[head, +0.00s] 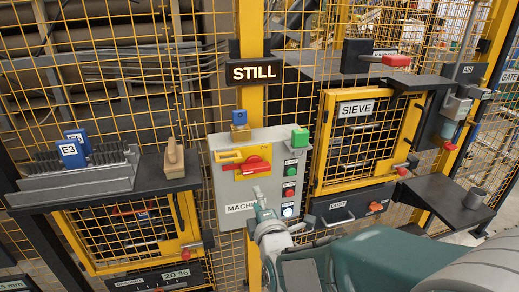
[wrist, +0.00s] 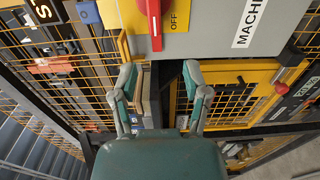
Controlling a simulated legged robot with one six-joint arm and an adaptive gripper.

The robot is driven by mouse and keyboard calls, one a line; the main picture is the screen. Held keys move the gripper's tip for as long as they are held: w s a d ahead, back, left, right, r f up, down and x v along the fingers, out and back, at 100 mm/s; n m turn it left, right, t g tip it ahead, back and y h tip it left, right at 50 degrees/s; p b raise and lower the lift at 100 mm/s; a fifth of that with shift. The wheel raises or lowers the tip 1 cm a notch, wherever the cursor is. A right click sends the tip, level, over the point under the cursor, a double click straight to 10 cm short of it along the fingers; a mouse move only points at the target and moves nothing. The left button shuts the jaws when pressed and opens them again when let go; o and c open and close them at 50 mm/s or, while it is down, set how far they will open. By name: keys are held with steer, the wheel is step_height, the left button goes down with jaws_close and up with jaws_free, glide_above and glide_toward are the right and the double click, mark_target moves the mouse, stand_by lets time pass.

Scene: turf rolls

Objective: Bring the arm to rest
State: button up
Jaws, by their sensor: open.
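My gripper (wrist: 159,74) shows in the wrist view with its two green-grey fingers spread apart and nothing between them. In the head view my gripper (head: 264,205) is in front of the lower part of the grey machine box (head: 222,185). I cannot tell whether it touches the box. My arm enters the head view from the lower right. The box carries a red rotary switch (head: 253,165) on a yellow plate, which shows in the wrist view as a red handle (wrist: 154,25) beside the word OFF.
A yellow mesh fence surrounds the box. A shelf (head: 125,192) on the left bears a grey rack (head: 75,185) with blue tags.

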steer(key=s+d+m+g+h, duration=0.2)
steer(key=s+d+m+g, duration=0.3)
steer(key=s+d+m, duration=0.3)
steer(key=s+d+r+m+g+h, duration=0.1)
steer(key=s+d+m+g+h, duration=0.2)
steer(key=s+m, duration=1)
steer(key=s+d+g, duration=0.1)
steer(key=d+g, duration=0.2)
steer(key=d, duration=0.2)
steer(key=shift+s+d+g, duration=0.15)
steer(key=shift+g, duration=0.15)
